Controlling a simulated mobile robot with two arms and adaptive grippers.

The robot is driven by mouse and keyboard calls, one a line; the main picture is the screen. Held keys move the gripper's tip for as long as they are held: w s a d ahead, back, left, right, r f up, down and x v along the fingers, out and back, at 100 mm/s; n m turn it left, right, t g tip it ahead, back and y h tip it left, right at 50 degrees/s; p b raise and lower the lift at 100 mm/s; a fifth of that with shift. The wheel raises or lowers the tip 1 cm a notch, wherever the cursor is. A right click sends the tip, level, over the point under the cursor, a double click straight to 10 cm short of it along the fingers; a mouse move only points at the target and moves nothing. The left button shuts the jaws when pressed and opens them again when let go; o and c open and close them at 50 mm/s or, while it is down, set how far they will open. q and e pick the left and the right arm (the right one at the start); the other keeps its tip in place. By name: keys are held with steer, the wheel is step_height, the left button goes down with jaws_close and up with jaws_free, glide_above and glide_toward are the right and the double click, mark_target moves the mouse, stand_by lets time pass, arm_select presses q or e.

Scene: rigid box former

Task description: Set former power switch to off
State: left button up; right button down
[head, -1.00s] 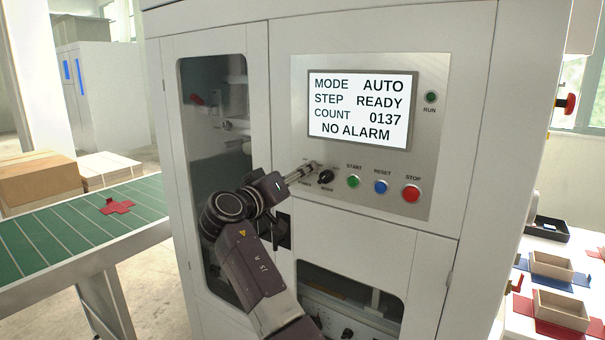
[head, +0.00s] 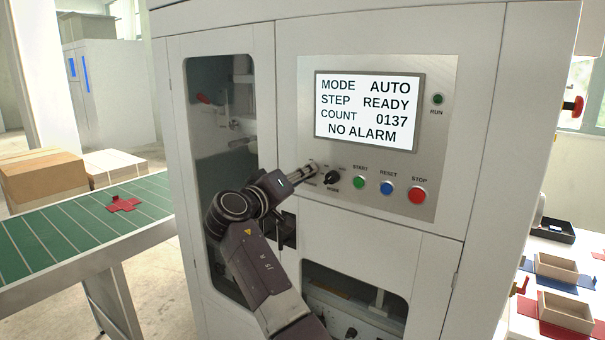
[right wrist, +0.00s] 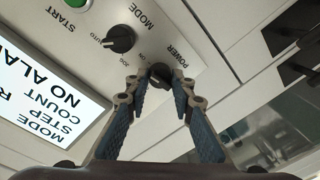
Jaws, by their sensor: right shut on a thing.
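The former's control panel (head: 440,160) faces me, with its power switch at the lower left corner. In the head view my right gripper (head: 314,167) reaches that corner from the lower left and hides the switch. In the right wrist view the black power switch knob (right wrist: 159,74) shows between the two fingertips of the gripper (right wrist: 158,90), beside the label POWER. The fingers are shut on the knob. Its pointer direction is hard to tell. The screen (head: 368,110) is lit and reads AUTO, READY, 0137, NO ALARM. My left gripper is out of view.
The black MODE knob (head: 332,177) sits just right of my right gripper. Green START (head: 359,182), blue RESET (head: 387,187) and red STOP (head: 417,195) buttons follow. A green conveyor (head: 60,235) runs at left. Trays (head: 565,311) stand on a table at right.

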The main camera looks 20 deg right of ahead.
steer(key=shift+w+r+n+g+p, duration=0.15)
steer(key=shift+n+g+p, duration=0.2)
steer(key=shift+n+p, duration=2.85)
steer(key=shift+s+r+n+g+p, duration=0.1)
steer(key=shift+n+g+p, duration=0.25)
steer(key=shift+n+p, duration=2.8)
steer(key=n+b, duration=0.2)
steer(key=shift+n, duration=0.35)
steer(key=c, duration=2)
jaws_free()
steer(key=o, duration=0.3)
steer(key=shift+w+d+f, duration=0.1)
steer(key=shift+f, duration=0.05)
steer(key=shift+o, duration=0.2)
steer(key=f+v, duration=0.1)
steer(key=v, duration=1.1)
steer(key=shift+r, duration=0.35)
